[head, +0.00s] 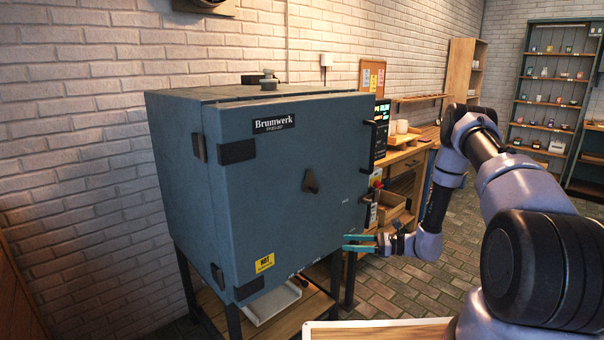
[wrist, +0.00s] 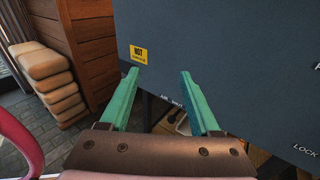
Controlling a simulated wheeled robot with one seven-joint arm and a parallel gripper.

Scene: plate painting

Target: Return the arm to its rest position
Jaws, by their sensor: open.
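My gripper (head: 345,243) is in front of the lower right part of the blue-grey kiln (head: 290,190) in the head view. In the wrist view its two green fingers (wrist: 160,88) are spread apart with nothing between them. They point at the lower part of the kiln door (wrist: 230,50), near a yellow HOT label (wrist: 139,54). I cannot tell whether the fingertips touch the door. The kiln door is closed in the head view, with a dark latch knob (head: 310,181) in its middle. My arm reaches in from the right, bent at the elbow.
A wooden workbench (head: 405,155) with cups stands behind the kiln. Shelves (head: 545,100) with small pots line the back right. A white tray (head: 272,303) lies under the kiln. A pale board edge (head: 375,328) is at the front. Stacked tan blocks (wrist: 45,75) stand left in the wrist view.

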